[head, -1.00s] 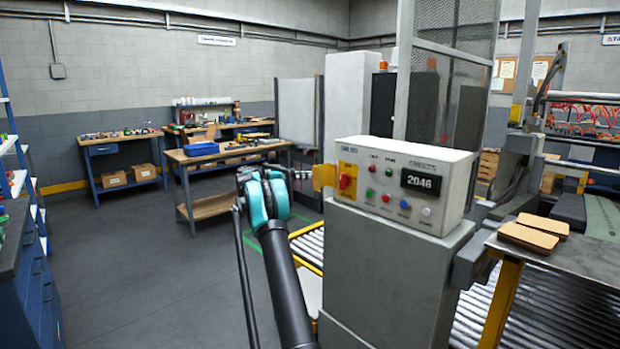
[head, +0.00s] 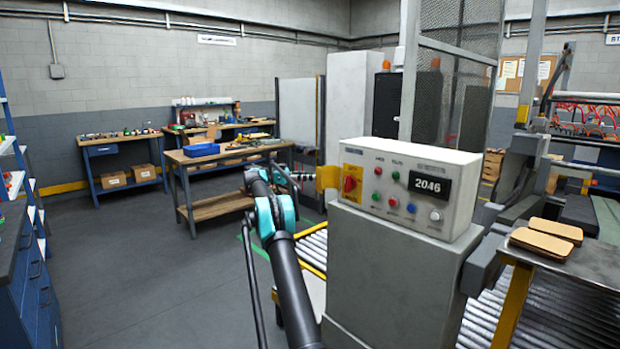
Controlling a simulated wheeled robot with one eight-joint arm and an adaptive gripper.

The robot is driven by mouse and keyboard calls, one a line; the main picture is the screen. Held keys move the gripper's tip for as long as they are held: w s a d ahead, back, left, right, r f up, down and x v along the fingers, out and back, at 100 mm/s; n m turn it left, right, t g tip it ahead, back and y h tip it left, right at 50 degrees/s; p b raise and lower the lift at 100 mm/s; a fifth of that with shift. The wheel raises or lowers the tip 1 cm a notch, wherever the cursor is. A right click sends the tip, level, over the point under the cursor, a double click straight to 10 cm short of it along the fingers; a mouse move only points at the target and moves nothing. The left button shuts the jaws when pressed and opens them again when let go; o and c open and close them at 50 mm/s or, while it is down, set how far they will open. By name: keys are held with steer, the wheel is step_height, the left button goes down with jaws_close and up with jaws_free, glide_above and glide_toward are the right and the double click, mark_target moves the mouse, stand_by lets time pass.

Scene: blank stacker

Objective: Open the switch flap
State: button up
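The control box (head: 408,188) stands on a grey pedestal. On its left end is a yellow plate (head: 352,172) with a red rotary switch (head: 349,184), which shows uncovered. The yellow switch flap (head: 327,177) sticks out to the left from the plate's left side, so it appears swung open. My gripper (head: 303,177) is small and dark just left of the flap, partly hidden behind my own arm. I cannot tell whether it touches the flap or whether its fingers are open.
The box face carries several coloured buttons and a display (head: 429,186) reading 2046. A roller conveyor (head: 314,245) runs behind the pedestal. At right, wooden blanks (head: 546,240) lie on a metal table (head: 590,262). A workbench (head: 225,160) stands behind; the left floor is clear.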

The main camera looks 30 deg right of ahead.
steer(key=o, duration=0.4)
steer(key=shift+s+d, duration=0.3)
steer(key=shift+d, duration=0.15)
steer(key=shift+o, duration=0.2)
steer(key=shift+w+a+r, duration=0.15)
steer(key=shift+a, duration=0.05)
step_height(320, 180, up, 10)
stand_by(0.5)
